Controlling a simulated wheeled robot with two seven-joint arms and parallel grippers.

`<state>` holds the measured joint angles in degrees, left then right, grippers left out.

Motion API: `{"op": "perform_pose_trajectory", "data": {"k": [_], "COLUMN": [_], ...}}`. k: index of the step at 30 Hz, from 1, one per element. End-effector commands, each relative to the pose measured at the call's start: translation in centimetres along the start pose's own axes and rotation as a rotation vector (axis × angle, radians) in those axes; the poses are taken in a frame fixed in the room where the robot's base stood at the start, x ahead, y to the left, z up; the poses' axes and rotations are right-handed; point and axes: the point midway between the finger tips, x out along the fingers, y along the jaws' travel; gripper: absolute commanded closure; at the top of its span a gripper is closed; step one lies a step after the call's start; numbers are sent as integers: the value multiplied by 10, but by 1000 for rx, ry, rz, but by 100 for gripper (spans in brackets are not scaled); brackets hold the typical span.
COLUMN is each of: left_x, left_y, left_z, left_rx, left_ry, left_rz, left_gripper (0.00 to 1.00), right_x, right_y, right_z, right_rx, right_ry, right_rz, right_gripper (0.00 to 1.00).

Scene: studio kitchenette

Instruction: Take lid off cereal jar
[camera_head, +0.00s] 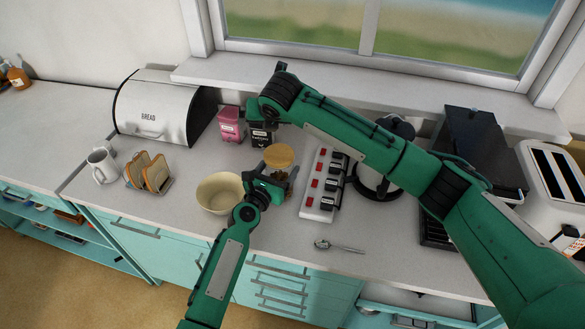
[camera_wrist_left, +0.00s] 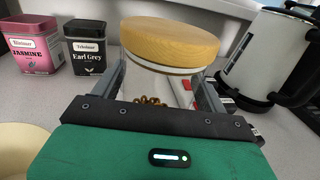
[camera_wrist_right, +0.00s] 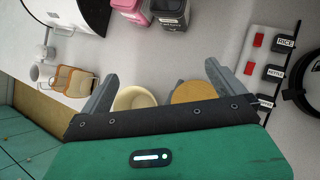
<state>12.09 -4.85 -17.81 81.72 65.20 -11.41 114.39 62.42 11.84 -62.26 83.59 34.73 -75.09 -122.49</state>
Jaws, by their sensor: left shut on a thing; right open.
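The cereal jar (camera_wrist_left: 150,83) is clear with brown rings inside and stands on the counter. Its round wooden lid (camera_head: 279,155) sits on top; the lid also shows large in the left wrist view (camera_wrist_left: 170,40). My left gripper (camera_head: 272,183) is shut on the jar's body, with one finger on each side below the lid. My right gripper (camera_wrist_right: 158,85) is open and empty, above the counter behind the jar. The lid shows in the right wrist view (camera_wrist_right: 195,92) beyond the gripper's palm, partly hidden by it.
A cream bowl (camera_head: 219,193) stands just left of the jar. Pink (camera_head: 231,124) and black (camera_head: 261,133) tea tins stand behind it.

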Motion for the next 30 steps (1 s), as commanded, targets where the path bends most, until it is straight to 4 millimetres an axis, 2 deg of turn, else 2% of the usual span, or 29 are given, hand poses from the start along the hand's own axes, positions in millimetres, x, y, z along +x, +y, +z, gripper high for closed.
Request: {"op": "perform_pose_trajectory", "data": {"k": [8,11,15,21,25,30], "left_x": [0,0,0,0,0,0], "left_y": [0,0,0,0,0,0], "left_z": [-1,-1,-1,-1,-1,-1], "left_rx": [0,0,0,0,0,0], "left_ry": [2,2,2,2,2,2], "left_rz": [0,0,0,-1,-1,-1], "left_gripper": [66,66,66,66,66,66], "right_x": [-37,-33,-37,-49,-57,-56], "right_y": [11,-6,-27,-48,-54,-56], "right_z": [26,14,-34,-97,-122,-130], "right_rx": [13,143,-8,-187,-250,-277], "right_ry": [-366,-361,-415,-468,-486,-492], "right_rz": [151,161,98,48,37,32], "right_gripper": [0,0,0,0,0,0]}}
